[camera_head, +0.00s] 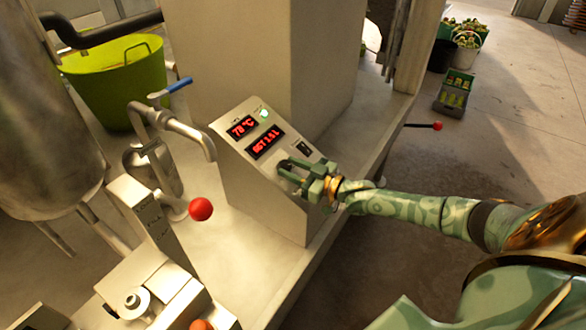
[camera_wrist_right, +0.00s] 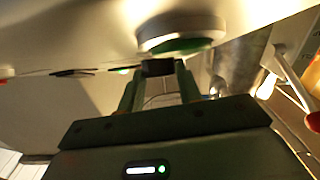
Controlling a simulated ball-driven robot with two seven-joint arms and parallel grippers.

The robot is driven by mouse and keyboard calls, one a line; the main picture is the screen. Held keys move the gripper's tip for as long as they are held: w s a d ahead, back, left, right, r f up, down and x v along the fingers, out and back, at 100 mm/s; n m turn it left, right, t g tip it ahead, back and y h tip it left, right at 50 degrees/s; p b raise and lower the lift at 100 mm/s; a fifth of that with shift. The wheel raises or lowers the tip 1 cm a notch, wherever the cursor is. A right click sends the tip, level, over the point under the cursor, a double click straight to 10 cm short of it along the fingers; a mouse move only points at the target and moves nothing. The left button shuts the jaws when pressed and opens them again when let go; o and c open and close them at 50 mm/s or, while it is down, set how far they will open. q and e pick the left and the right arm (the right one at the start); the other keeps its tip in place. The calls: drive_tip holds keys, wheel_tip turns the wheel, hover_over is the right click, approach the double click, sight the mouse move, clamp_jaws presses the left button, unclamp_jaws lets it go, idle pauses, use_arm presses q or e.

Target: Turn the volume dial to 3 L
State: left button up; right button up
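The control panel (camera_head: 270,185) is a sloped metal box on the bench. Its upper red display (camera_head: 242,127) reads about 78 °C. Its lower red display (camera_head: 265,143) seems to read SET 1.5 L. The dark volume dial (camera_head: 284,165) sits low on the sloped face, partly hidden by my right gripper (camera_head: 296,174). In the right wrist view the fingers of my right gripper (camera_wrist_right: 159,75) lie on either side of a dark block, which appears to be the dial (camera_wrist_right: 158,67). The gripper looks shut on it. My left gripper is not in view.
A lit green button (camera_head: 264,113) and a small dark switch (camera_head: 303,147) are on the panel. A tap with a blue handle (camera_head: 180,86) and a red-knobbed lever (camera_head: 200,209) stand left of it. A green tub (camera_head: 120,85) is behind.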

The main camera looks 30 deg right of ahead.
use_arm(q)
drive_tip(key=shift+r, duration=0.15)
use_arm(e)
drive_tip(key=shift+c, duration=0.3)
